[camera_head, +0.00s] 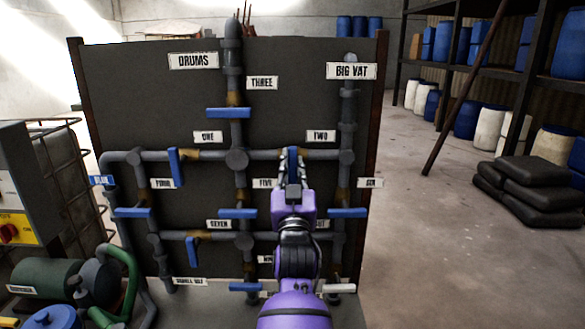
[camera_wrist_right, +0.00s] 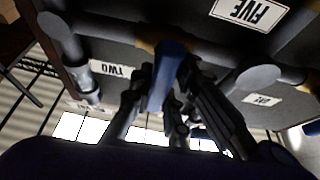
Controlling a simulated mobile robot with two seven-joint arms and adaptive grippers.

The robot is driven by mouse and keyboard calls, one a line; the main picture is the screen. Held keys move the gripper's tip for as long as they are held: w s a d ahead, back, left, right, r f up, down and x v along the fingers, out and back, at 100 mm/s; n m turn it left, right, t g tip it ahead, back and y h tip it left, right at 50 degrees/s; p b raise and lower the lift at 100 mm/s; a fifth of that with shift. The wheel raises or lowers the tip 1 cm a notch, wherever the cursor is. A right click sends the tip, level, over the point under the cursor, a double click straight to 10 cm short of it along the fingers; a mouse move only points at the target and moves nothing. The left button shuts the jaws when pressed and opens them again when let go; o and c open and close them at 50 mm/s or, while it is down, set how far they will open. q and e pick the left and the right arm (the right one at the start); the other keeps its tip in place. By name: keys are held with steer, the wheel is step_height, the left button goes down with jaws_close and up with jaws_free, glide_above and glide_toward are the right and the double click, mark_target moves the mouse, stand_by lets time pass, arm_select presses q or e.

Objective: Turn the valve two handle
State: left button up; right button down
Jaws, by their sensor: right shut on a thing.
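The valve two handle (camera_head: 292,153) is a blue bar on the upper cross pipe, just left of the "TWO" label (camera_head: 320,136). It stands upright, across the pipe. In the right wrist view the blue handle (camera_wrist_right: 165,75) lies between the fingers. My right gripper (camera_head: 292,168) is shut on this handle, and its purple arm reaches up from the bottom of the head view. The fingers hide the handle's lower part. In the right wrist view the gripper (camera_wrist_right: 160,95) has a finger on each side of the handle. My left gripper is not in view.
The dark panel (camera_head: 160,100) carries grey pipes and several other blue handles, such as valve three's (camera_head: 228,113) and valve one's (camera_head: 174,167). A pump (camera_head: 45,277) stands at lower left. Black sacks (camera_head: 535,190) lie at right, with open floor between.

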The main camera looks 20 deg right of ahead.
steer(key=shift+m, duration=0.3)
steer(key=c, duration=1.7)
jaws_free()
steer(key=shift+o, duration=0.2)
steer(key=shift+s+f, duration=0.15)
steer(key=shift+s, duration=0.05)
steer(key=v, duration=0.7)
steer(key=shift+a, duration=0.1)
